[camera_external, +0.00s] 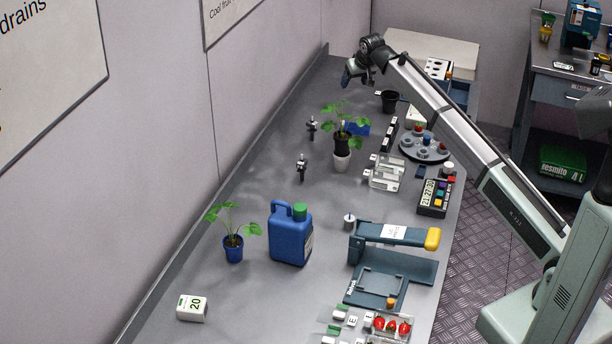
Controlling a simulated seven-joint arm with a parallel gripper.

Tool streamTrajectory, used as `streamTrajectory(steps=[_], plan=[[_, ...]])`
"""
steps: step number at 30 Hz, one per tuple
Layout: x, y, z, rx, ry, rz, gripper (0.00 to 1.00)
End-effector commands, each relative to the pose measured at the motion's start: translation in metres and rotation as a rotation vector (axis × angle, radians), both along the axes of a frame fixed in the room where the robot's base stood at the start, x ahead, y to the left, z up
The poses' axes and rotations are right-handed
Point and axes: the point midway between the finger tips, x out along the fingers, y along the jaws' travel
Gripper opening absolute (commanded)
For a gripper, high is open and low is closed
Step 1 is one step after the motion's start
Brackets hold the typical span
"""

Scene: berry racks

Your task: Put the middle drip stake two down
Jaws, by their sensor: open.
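Two small dark upright pieces that look like drip stakes stand on the grey bench: one farther back (312,126) and one nearer (301,168). A dark, narrow row of pieces (387,136) stands right of the potted plant; I cannot tell whether it holds stakes too. Which stake is the middle one is not clear from this view. My gripper (349,78) is open, raised over the far end of the bench, beyond the plants and apart from both stakes. Its fingertips are small and partly hidden, and I see nothing held in it.
A plant in stacked dark and white pots (342,160) stands close to the stakes. A blue jug (290,238), blue-potted plant (233,248), clear rack (384,178), round tray (424,147), timer (435,198) and yellow-handled device (395,234) occupy the bench. The left middle is mostly clear.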

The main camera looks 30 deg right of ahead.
Motion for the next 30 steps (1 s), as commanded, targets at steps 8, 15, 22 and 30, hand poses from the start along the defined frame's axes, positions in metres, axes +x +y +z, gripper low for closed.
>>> streamTrajectory(steps=[8,15,22,30], plan=[[-0.056,0.125,-0.015,-0.085,0.191,0.314,0.70],[-0.116,0.214,-0.022,-0.151,0.341,0.585,0.70],[-0.160,0.267,-0.023,-0.190,0.438,0.769,0.70],[-0.177,0.285,-0.024,-0.205,0.477,0.840,0.70]])
